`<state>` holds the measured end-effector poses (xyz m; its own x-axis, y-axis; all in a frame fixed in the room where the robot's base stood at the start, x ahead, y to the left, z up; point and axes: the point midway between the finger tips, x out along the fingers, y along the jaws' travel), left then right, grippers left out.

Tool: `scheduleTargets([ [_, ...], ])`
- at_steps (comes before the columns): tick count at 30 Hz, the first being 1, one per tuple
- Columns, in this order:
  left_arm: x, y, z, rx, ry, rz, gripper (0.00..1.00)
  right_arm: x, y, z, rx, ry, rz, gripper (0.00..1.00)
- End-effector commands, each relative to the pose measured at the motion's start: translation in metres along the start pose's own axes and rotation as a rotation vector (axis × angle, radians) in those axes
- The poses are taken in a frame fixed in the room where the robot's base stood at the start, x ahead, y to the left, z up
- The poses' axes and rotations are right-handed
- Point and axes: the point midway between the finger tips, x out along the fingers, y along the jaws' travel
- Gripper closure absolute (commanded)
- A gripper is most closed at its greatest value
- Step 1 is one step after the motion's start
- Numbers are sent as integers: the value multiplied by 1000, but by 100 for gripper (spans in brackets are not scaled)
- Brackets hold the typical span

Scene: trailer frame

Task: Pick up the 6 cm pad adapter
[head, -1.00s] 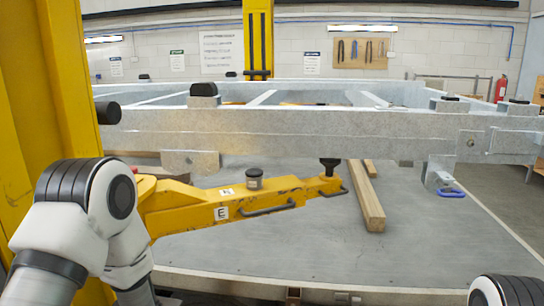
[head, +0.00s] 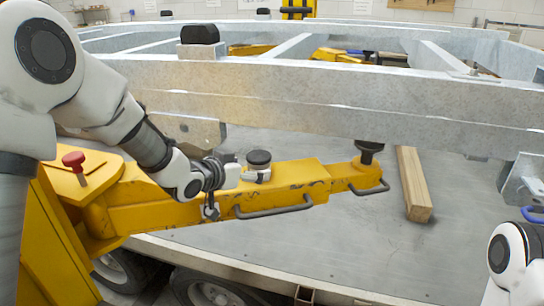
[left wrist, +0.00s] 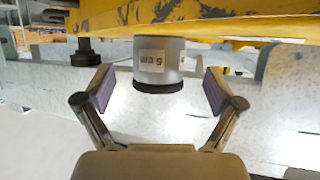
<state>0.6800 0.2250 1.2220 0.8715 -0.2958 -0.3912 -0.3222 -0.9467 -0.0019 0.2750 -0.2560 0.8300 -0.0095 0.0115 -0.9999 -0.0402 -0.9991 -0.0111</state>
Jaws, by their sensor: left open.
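The 6 cm pad adapter (head: 258,168) is a short grey cylinder with a black top and a white label. It stands upright on the yellow lift arm (head: 290,175). In the left wrist view the adapter (left wrist: 160,62) appears upside down, its label reading 6 cm. My left gripper (head: 224,188) is just left of the adapter in the head view. In the left wrist view the left gripper (left wrist: 159,92) is open, its fingers on either side of the adapter with gaps to both. My right gripper is not in view.
The galvanised trailer frame (head: 330,85) spans above the lift arm. A black pad (head: 368,150) at the arm's far end sits beneath it. A wooden beam (head: 413,185) lies on the grey floor plate to the right. A red knob (head: 74,161) tops the yellow base.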

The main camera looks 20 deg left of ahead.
Motion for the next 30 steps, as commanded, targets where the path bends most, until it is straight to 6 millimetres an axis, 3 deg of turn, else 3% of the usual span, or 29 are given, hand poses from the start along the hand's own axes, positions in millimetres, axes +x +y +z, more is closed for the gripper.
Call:
scheduleTargets([
  [8,40,4,-4,1,-5,2,7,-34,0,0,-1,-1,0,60],
  [12,61,3,0,0,-2,0,7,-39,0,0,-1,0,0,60],
  [18,64,3,2,-1,-1,-1,7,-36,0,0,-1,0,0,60],
  [19,64,3,2,-1,-1,-1,10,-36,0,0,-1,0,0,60],
  [20,64,3,2,-1,-1,-1,21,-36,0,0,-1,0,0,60],
  [26,63,3,2,-1,-1,-1,92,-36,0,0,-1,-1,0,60],
  [27,63,3,2,0,-1,0,96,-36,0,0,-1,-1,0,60],
  [30,63,3,1,0,1,-1,96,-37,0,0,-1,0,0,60],
])
